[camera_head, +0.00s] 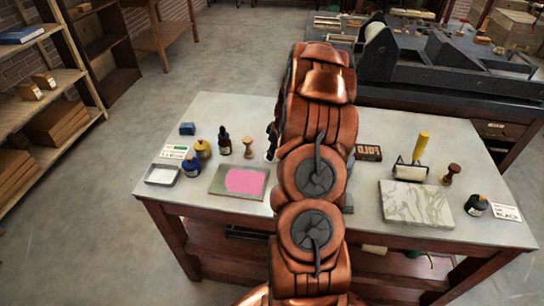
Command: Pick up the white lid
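My arm reaches forward over the middle of the table (366,226). My gripper is hidden behind the arm, apart from a dark bit at its left edge that may belong to it. I cannot see its fingertips or whether it holds anything.
Left of my arm are a pink-inked slab (243,181), a dark bottle (224,142), a yellow bottle (202,149) and a wooden stamp (248,147). A press (430,60) stands behind.

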